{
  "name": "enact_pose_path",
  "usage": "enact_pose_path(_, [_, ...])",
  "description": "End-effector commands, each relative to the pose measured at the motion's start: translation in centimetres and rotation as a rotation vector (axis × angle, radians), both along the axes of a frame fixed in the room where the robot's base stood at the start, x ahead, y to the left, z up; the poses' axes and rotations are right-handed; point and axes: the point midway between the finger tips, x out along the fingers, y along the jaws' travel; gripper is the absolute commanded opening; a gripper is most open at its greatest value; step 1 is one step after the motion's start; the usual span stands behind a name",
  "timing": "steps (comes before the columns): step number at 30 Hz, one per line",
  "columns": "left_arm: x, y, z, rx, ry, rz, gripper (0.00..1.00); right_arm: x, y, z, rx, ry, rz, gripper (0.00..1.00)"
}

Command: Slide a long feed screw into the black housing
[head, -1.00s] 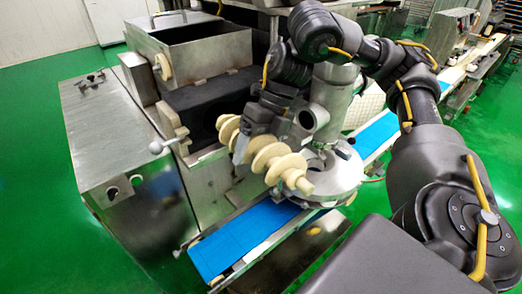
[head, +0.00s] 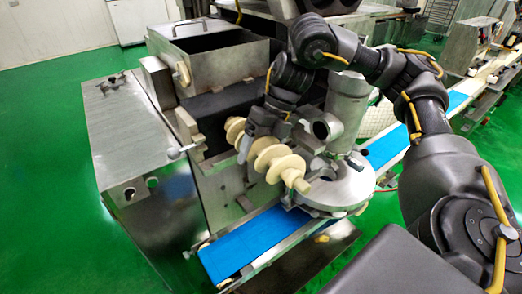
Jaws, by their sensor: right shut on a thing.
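The cream-coloured feed screw (head: 275,163), with wide spiral flights, is held in the air in front of the machine in the head view. It slants from upper left down to a stub at the lower right. My right gripper (head: 246,146) is shut on it near its upper left part. The black housing (head: 212,106) is the dark block under the open steel hopper, behind and left of the screw. The screw and gripper cover part of the housing's front, so its opening cannot be made out clearly. The screw appears apart from the housing. My left gripper is out of view.
A round steel unit (head: 340,190) with an upright cylinder stands just right of the screw. A blue conveyor belt (head: 243,243) runs below. A steel cabinet (head: 125,135) with a ball-ended lever is at left. Green floor is clear at far left.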

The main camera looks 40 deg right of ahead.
Motion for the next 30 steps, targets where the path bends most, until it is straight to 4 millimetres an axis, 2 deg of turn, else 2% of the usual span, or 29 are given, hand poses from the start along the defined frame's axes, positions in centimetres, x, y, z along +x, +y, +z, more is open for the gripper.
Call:
enact_pose_path(8, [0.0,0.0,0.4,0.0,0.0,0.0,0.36,0.7,0.0,0.3,0.003,-0.002,-0.001,0.39])
enact_pose_path(30, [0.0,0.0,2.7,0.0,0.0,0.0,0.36,5.7,-0.1,0.3,0.002,-0.002,-0.001,0.39])
